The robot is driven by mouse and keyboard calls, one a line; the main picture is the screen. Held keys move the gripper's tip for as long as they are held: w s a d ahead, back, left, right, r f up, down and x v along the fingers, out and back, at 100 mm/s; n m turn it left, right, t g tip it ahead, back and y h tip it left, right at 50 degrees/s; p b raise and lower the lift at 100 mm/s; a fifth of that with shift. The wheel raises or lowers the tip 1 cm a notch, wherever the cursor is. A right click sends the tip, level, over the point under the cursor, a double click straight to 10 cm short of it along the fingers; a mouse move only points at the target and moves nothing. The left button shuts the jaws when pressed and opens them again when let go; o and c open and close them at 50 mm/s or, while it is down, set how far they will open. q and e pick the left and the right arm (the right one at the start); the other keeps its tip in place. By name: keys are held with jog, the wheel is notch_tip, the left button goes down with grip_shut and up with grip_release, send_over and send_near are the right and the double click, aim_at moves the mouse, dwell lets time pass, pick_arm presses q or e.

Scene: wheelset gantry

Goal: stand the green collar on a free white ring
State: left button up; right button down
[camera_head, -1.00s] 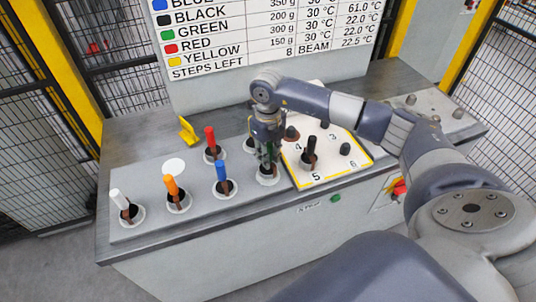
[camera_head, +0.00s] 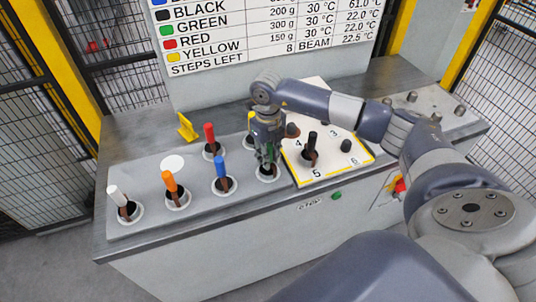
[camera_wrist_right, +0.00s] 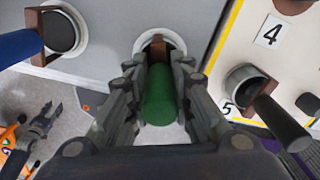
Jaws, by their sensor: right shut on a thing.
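My right gripper (camera_head: 267,162) is shut on the green collar (camera_wrist_right: 160,97), which looks upright. It is over the white ring (camera_head: 267,177) at the front, left of the numbered board. In the right wrist view, that white ring (camera_wrist_right: 143,41) and a brown piece show just beyond the collar. Whether the collar touches the ring is hidden. A dark two-pronged shape, apparently my left gripper (camera_wrist_right: 53,106), is low at the left of the wrist view, prongs apart and empty.
The black collar (camera_head: 312,142) stands on the numbered board (camera_head: 334,176). A yellow bracket (camera_head: 187,127) stands behind.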

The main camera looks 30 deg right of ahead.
jog(key=c, duration=1.3)
grip_release()
jog(key=shift+r, duration=0.1)
jog(key=shift+c, duration=0.2)
notch_tip(320, 180, up, 12)
